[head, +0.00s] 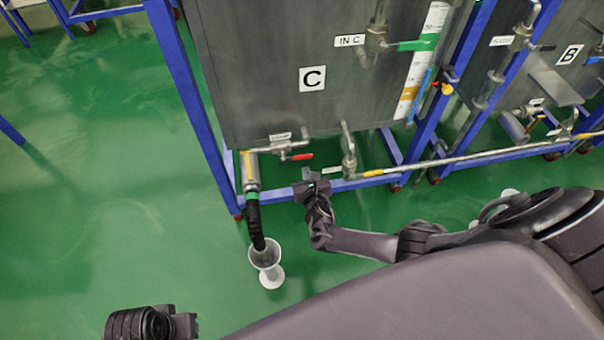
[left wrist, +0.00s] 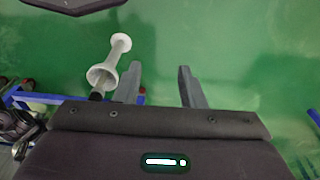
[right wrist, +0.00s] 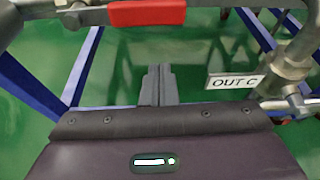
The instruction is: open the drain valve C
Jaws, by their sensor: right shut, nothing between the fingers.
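The handle sticks out to the right in the head view. In the right wrist view the red handle (right wrist: 147,14) lies across the top. My right gripper (head: 308,178) is shut and empty, just below the handle in the head view. Its closed fingers (right wrist: 158,82) show a gap to the handle in the right wrist view. My left gripper (left wrist: 160,85) is open and empty, over the floor.
A black hose (head: 254,222) hangs from the valve's pipe into a white funnel-like stand (head: 265,254). An OUT C label (right wrist: 232,81) and a metal pipe (right wrist: 297,60) are right of my right fingers. Blue frame legs (head: 185,85) stand around. The green floor at left is clear.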

